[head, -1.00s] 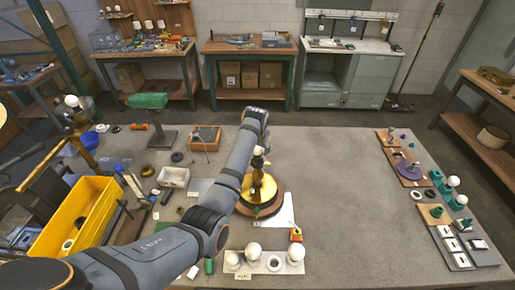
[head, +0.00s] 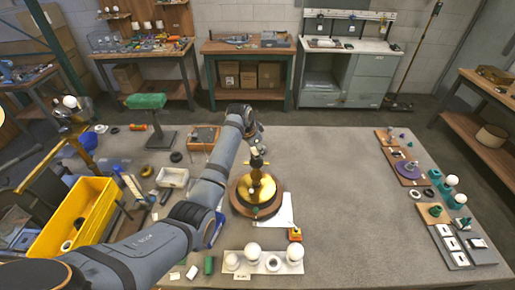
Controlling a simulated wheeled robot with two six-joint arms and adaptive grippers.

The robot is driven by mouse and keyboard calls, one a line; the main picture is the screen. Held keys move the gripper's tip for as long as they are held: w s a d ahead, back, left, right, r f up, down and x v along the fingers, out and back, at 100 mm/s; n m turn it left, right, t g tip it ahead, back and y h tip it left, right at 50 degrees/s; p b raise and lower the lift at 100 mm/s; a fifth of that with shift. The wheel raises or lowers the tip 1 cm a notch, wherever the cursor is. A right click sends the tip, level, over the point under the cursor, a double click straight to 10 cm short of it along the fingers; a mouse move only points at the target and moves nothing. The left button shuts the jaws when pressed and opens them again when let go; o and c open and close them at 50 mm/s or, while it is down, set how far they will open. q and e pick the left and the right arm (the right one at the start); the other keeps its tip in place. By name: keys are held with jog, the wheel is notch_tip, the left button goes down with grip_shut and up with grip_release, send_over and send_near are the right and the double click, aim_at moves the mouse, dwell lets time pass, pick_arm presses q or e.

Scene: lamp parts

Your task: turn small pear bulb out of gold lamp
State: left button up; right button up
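The gold lamp (head: 257,188) stands upright near the middle of the table on a round brown wooden base. A small white shape, apparently the small pear bulb (head: 262,149), shows at the top of its stem. My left arm reaches in from the left, and its gripper (head: 257,138) is over the lamp top, close to the bulb. The fingers are small and partly hidden by my wrist, so their opening and any contact with the bulb are unclear. My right gripper is not in view.
A white tray (head: 290,267) with round white bulbs lies at the front. A yellow bin (head: 75,222) stands at the left. Boards with sockets and bulbs line the right edge, including a purple disc (head: 407,169). The table right of the lamp is clear.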

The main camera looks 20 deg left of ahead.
pick_arm(q)
jog(key=n+y, duration=0.2)
jog(key=n, duration=0.3)
jog(key=shift+a+n+y, duration=0.2)
jog(key=shift+n+y, duration=0.2)
jog(key=shift+n, duration=0.4)
jog(key=n+y, duration=0.1)
jog(key=n, duration=0.2)
jog(key=shift+r, duration=0.1)
jog(key=n+g+y, duration=0.1)
jog(key=n, duration=0.2)
jog(key=shift+a+b, duration=0.15)
jog(key=shift+b, duration=0.2)
jog(key=shift+n, duration=0.5)
